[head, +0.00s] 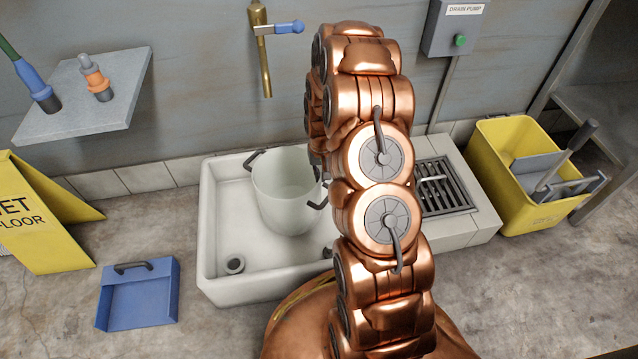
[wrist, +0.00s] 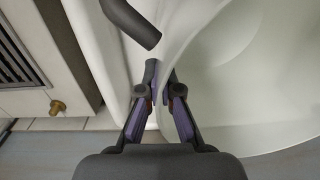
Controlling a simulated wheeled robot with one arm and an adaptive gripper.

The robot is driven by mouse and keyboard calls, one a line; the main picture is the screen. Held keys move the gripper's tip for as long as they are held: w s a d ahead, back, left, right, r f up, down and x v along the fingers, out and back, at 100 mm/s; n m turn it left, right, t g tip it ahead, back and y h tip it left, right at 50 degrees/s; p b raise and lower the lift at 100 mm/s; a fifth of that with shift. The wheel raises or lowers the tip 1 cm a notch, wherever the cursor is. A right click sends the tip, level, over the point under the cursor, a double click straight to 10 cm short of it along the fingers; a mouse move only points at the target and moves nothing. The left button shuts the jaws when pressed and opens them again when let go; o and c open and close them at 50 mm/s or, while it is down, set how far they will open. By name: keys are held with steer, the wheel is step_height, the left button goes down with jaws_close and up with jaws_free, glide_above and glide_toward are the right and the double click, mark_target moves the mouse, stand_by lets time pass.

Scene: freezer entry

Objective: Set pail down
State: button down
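The pail (head: 283,200) is pale, translucent and upright inside the white basin (head: 213,225), with dark handles at its left and right sides. I cannot tell whether its base rests on the basin floor. In the wrist view the pail's wall (wrist: 240,75) fills the right side, and a dark handle piece (wrist: 132,22) shows above the fingers. My gripper (wrist: 159,80) is at the pail's right side, its fingertips close together at the handle and rim. It looks shut on the pail there, though the exact contact is hidden. In the head view my arm hides the gripper.
A drain grate (head: 445,187) lies right of the basin, beside a yellow mop bucket (head: 500,165). A blue dustpan (head: 138,295) and a yellow wet-floor sign (head: 40,225) are at left. A brass tap (head: 263,60) hangs above the basin. The basin's front left is clear around its drain plug (head: 235,265).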

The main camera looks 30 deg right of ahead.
step_height(320, 180, down, 3)
steer(key=shift+f+b, duration=0.1)
steer(key=shift+b, duration=0.4)
steer(key=c, duration=1.3)
jaws_free()
